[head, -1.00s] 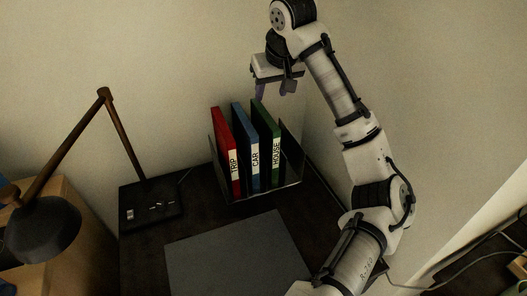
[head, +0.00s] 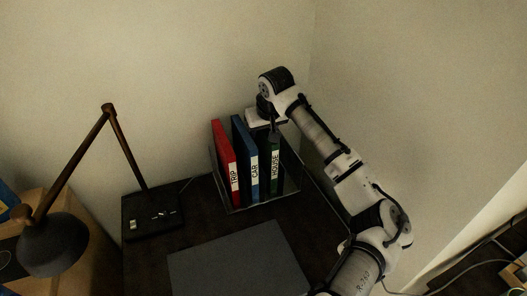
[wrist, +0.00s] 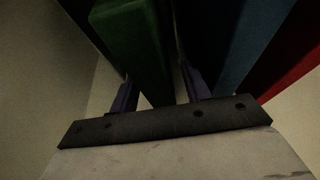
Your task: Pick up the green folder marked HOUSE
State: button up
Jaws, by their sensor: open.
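The green folder marked HOUSE (head: 275,170) stands upright at the right end of a row of folders in a dark holder (head: 240,208). Its upper part is hidden behind my gripper in the head view. In the wrist view the green folder (wrist: 128,35) reaches down between the two purple fingers of my gripper (wrist: 160,92). My gripper is open, one finger on each side of the folder's edge. I cannot tell whether either finger touches it.
The blue CAR folder (head: 245,160) stands just left of the green one, and the red TRIP folder (head: 226,160) left of that. Walls rise close behind and to the right. A desk lamp (head: 55,243) stands left, and a grey mat (head: 240,262) lies in front.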

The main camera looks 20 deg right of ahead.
jog(key=shift+w+f, duration=0.2)
jog(key=shift+f, duration=0.25)
jog(key=shift+f, duration=0.2)
dwell(0.4)
grip_shut()
